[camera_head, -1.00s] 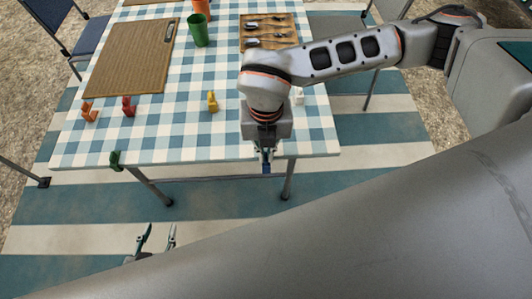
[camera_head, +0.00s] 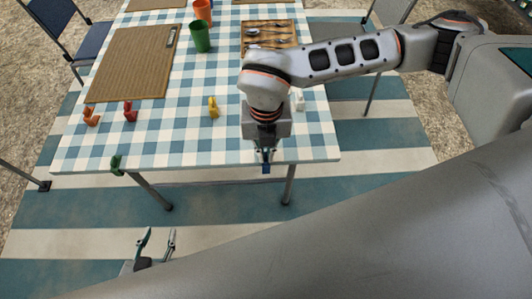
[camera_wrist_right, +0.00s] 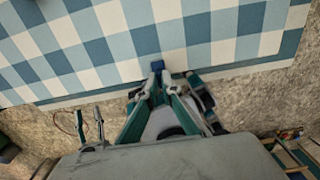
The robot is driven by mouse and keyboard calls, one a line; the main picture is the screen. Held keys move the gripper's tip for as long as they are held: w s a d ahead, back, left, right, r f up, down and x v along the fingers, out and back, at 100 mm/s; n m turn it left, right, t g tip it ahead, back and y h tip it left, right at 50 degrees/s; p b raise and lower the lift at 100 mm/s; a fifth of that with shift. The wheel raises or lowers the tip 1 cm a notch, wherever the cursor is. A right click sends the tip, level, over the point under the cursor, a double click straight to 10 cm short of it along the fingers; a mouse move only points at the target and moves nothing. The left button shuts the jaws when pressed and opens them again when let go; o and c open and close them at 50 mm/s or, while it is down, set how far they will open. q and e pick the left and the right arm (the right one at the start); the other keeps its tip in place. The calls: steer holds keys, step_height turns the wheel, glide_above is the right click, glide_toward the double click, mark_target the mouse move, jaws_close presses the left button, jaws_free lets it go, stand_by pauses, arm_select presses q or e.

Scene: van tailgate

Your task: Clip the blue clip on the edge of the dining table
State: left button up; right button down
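The blue clip (camera_head: 267,169) is at the near table edge toward the right corner, just below my right gripper (camera_head: 265,156). The dining table (camera_head: 190,135) has a blue-and-white checked cloth. My left gripper (camera_head: 158,242) is open and empty, low in front of the table; it also shows in the right wrist view (camera_wrist_right: 91,122).
A green clip (camera_head: 117,165) sits on the near edge at left. Orange (camera_head: 91,117), red (camera_head: 130,112), yellow (camera_head: 213,107) and white (camera_head: 299,101) clips are on the tabletop. Behind are a woven mat (camera_head: 130,65), green cup (camera_head: 200,38), orange cup (camera_head: 203,12) and cutlery tray (camera_head: 270,48).

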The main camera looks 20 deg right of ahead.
steer(key=shift+w+d, duration=0.2)
steer(key=shift+w, duration=0.45)
stand_by(0.6)
steer(key=c, duration=2.2)
jaws_free()
